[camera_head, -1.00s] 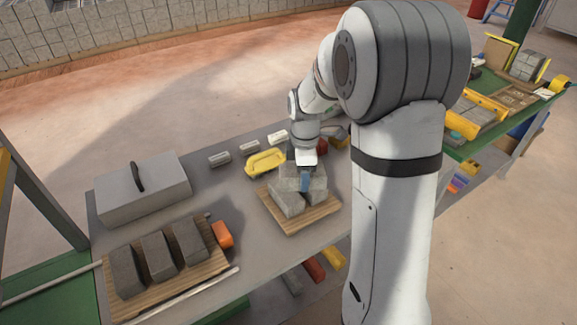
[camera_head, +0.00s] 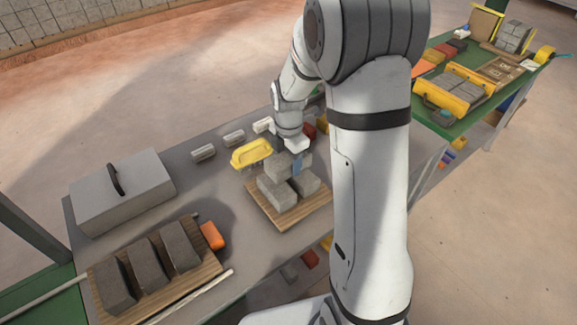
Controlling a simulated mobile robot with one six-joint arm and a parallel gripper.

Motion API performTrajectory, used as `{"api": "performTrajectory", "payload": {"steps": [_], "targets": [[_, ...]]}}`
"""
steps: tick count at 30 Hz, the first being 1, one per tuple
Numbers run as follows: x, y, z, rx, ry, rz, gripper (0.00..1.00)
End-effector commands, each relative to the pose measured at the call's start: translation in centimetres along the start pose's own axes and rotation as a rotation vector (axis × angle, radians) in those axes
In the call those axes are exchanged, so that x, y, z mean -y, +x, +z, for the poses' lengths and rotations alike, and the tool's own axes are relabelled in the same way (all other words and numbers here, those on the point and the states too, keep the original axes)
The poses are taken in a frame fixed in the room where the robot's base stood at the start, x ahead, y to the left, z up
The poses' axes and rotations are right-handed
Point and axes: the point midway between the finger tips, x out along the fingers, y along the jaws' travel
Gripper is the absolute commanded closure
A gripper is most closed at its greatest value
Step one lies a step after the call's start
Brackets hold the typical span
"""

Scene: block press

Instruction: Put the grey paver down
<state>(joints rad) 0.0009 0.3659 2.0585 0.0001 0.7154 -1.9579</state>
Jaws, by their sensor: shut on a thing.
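My gripper (camera_head: 291,163) points down and is shut on a grey paver (camera_head: 280,160), partly hidden by the fingers. The held paver is just above and behind two other grey pavers, a left one (camera_head: 276,194) and a right one (camera_head: 306,184). These two lie side by side on a wooden board (camera_head: 287,221) on the grey table (camera_head: 235,235). I cannot tell whether the held paver touches them. My arm hides part of the area to the right of the board.
Three dark pavers (camera_head: 146,262) lie on another board at the front left, beside an orange block (camera_head: 212,236). A grey box with a black handle (camera_head: 121,192) stands at the left.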

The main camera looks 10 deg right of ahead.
Motion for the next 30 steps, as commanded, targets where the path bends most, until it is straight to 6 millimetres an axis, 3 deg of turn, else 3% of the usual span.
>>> {"api": "performTrajectory", "payload": {"steps": [7,27,28,30], "targets": [[-0.1,2.9,-0.1,-0.001,-0.003,-0.001,0.97],[-0.1,4.2,-0.2,0.000,-0.004,0.000,0.97],[0.0,4.2,-0.2,-0.001,-0.004,-0.001,0.44],[0.0,4.1,-0.2,-0.001,-0.004,-0.002,0.38]]}}
